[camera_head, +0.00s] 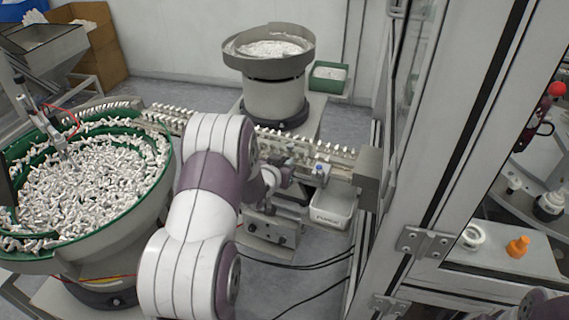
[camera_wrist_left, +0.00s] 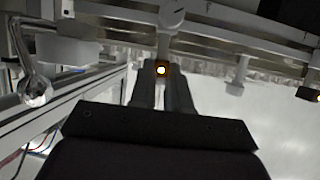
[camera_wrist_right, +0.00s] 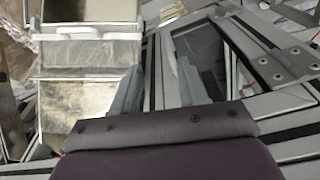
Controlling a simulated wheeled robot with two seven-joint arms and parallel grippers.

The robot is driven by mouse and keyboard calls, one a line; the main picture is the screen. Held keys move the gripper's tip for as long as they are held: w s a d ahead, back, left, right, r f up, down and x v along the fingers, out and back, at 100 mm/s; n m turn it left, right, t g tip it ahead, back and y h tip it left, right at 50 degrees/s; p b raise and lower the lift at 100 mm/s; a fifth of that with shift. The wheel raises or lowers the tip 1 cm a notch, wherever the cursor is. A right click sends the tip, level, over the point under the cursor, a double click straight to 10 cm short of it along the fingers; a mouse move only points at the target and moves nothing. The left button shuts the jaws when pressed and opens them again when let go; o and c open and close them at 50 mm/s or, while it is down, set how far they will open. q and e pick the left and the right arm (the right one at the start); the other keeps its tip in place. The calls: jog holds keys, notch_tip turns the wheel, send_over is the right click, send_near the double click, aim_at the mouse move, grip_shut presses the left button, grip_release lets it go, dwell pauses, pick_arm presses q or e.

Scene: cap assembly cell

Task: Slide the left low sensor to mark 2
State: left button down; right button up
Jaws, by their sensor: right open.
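My left gripper (camera_head: 284,178) is at the front side of the feeder rail (camera_head: 340,160), partly hidden by my own arm. A second lit sensor (camera_wrist_left: 309,94) is at the right edge of that view, apart from the fingers. Marks on the rail are too small to read. My right gripper (camera_wrist_right: 157,85) is open and empty.
A green-lined bowl of white parts (camera_head: 90,185) stands at left, and another feeder bowl (camera_head: 270,47) behind the rail. A white bin (camera_head: 332,205) hangs below the rail's right end. A framed enclosure (camera_head: 440,190) stands at right. Cables (camera_head: 300,265) run across the floor.

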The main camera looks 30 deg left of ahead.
pick_arm(q)
jog(key=shift+a+f+b, duration=0.1)
jog(key=shift+a+b, duration=0.05)
jog(key=shift+b, duration=0.15)
jog(key=shift+a, duration=0.1)
jog(key=c, duration=1.1)
grip_release()
jog(key=shift+r, duration=0.2)
jog(key=shift+s, duration=0.1)
jog(key=shift+s, duration=0.1)
jog(key=b+v, duration=0.2)
jog(key=v, duration=1)
jog(key=shift+s, duration=0.25)
